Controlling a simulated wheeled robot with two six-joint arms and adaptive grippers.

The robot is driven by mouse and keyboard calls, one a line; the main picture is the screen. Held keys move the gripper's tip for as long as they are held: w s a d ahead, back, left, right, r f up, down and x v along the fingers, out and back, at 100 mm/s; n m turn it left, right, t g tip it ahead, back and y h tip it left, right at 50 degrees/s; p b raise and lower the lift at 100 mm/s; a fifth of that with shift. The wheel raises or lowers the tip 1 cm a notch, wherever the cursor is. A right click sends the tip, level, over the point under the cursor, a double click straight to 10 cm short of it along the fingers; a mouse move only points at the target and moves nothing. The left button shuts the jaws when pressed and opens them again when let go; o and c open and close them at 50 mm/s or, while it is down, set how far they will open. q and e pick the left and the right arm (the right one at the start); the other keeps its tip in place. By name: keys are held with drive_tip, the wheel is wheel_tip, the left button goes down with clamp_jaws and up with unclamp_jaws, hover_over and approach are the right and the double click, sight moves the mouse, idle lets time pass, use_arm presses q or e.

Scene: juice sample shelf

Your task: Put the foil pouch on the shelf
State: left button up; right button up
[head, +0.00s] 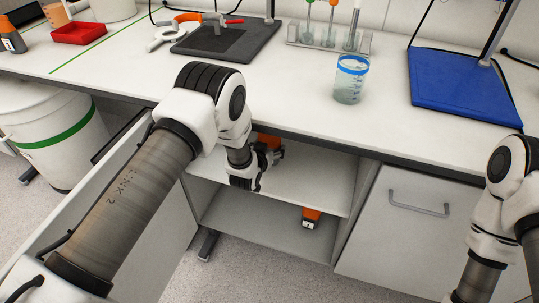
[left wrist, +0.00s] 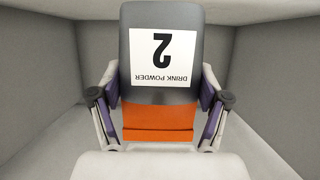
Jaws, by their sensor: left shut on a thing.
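The foil pouch (left wrist: 160,95) is dark grey with an orange band and a white label reading "DRINK POWDER 2", upside down in the left wrist view. My left gripper (left wrist: 158,100) is shut on it, one finger at each side. In the head view my left gripper (head: 268,160) is inside the open cabinet, over the upper shelf (head: 315,185). An orange part of the pouch (head: 268,141) shows beside it, under the counter edge. I cannot tell whether the pouch touches the shelf. My right gripper is out of view; only my right arm shows.
An orange and dark item with a white label (head: 311,217) stands on the lower shelf (head: 245,225). Cabinet walls close in on both sides. The counter (head: 290,95) above holds a beaker (head: 351,80), a tube rack (head: 328,40) and a blue stand base (head: 460,85).

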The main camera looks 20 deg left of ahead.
use_arm(q)
wheel_tip(320, 180, down, 3)
drive_tip(key=shift+r, duration=0.15)
drive_tip(key=shift+w+f, duration=0.1)
drive_tip(key=shift+f, duration=0.35)
drive_tip(key=o, duration=1.3)
drive_tip(key=shift+o, duration=0.2)
